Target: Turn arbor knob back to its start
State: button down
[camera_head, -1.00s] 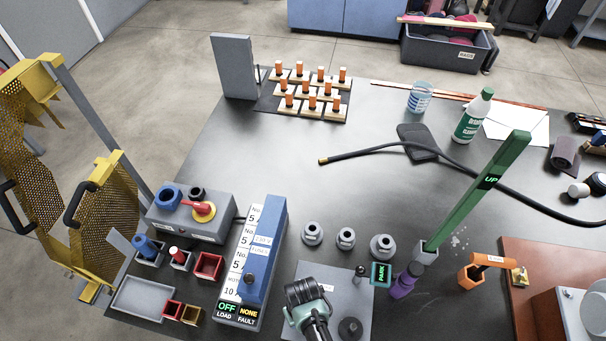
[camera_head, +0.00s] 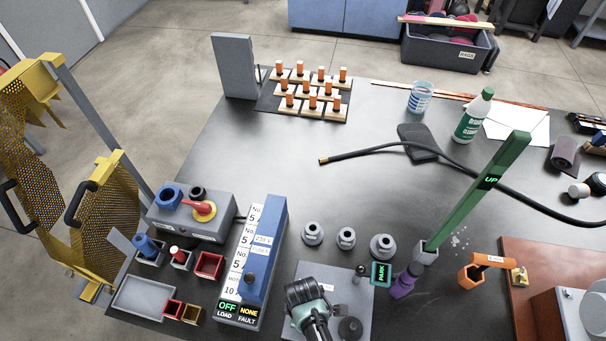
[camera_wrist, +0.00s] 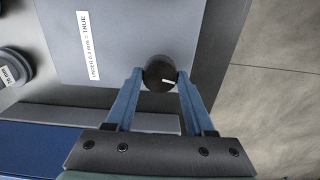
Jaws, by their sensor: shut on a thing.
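The arbor knob (camera_wrist: 158,70) is a dark round knob with a short white mark, seen near the edge of a grey plate in the wrist view. My gripper (camera_wrist: 161,76) has its two blue fingers on opposite sides of it, shut on it. The white mark lies roughly sideways in that picture. In the head view the grey plate (camera_head: 330,276) is at the bottom centre. My wrist covers its left part and hides the fingers and the held knob there.
A PARK tag (camera_head: 381,274) and a tall green lever (camera_head: 478,190) marked UP are to the right. Another dark round piece (camera_head: 350,329) sits on the plate.

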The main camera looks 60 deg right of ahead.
jog(key=shift+n, duration=1.1)
jog(key=shift+c, duration=1.3)
grip_release()
notch_tip(320, 180, up, 13)
jog(key=p, duration=0.1)
jog(key=shift+p, duration=0.3)
